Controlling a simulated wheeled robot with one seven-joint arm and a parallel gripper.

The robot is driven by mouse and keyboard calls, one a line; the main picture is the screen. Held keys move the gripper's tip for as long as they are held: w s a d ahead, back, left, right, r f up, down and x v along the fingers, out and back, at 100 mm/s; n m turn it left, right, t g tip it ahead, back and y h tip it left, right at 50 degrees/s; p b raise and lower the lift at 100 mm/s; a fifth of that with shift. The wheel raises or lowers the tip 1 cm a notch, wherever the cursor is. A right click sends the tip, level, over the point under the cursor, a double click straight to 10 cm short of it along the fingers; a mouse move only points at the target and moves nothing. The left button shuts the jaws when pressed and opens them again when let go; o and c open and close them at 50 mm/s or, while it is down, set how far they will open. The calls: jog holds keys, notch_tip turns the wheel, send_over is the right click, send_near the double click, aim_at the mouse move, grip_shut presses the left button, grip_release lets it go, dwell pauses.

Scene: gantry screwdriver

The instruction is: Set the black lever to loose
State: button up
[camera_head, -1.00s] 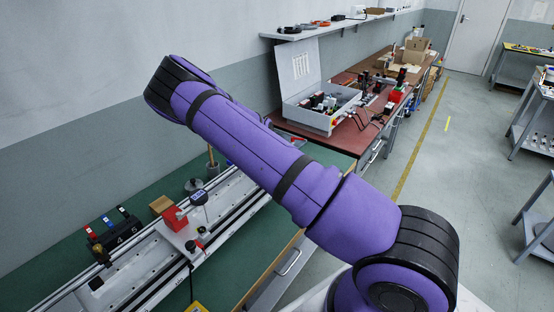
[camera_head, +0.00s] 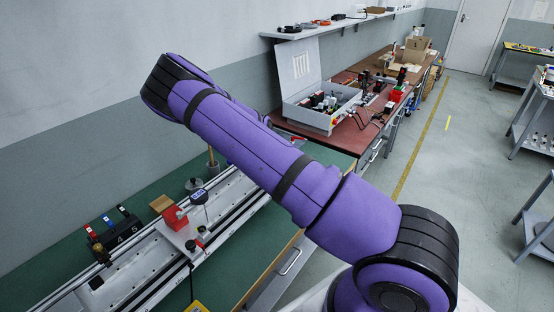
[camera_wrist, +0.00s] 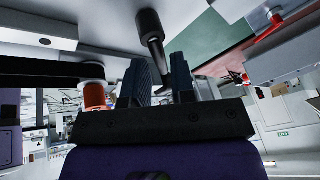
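In the wrist view a black lever (camera_wrist: 149,24) shows as a thick dark knob at the top centre, with a thin shaft running down from it. My gripper (camera_wrist: 162,60) points up at it with two dark fingers standing a little apart. The shaft runs down into the narrow space between the fingers. I cannot tell if the fingers touch it. In the head view my gripper is hidden behind my purple arm, and I cannot make out this lever there.
An orange cylinder (camera_wrist: 95,95) under a black bar (camera_wrist: 50,72) is close left of my fingers. In the head view the rail fixture (camera_head: 128,268) lies on the green bench (camera_head: 50,262), carrying a red block (camera_head: 174,217) and a small display gauge (camera_head: 199,197). A grey box (camera_head: 311,117) stands behind.

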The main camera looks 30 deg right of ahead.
jog(key=v, duration=1)
jog(key=shift+w, duration=0.1)
jog(key=s+a+r+n+t+y, duration=0.1)
jog(key=s+a+r+n+y, duration=0.4)
jog(key=s+r, duration=0.6)
jog(key=s+a+r+n+t+y, duration=0.15)
jog(key=s+a+r+n, duration=0.55)
jog(key=r, duration=0.7)
jog(key=s+a+r+n+t, duration=0.1)
jog(key=s+r+n, duration=0.3)
jog(key=s, duration=0.7)
jog(key=s+a+r+n+t+h, duration=0.1)
jog(key=s+r+n, duration=0.3)
jog(key=s, duration=0.7)
jog(key=shift+s+a+r+n, duration=0.2)
jog(key=shift+s+r+n, duration=0.2)
jog(key=shift+n, duration=0.7)
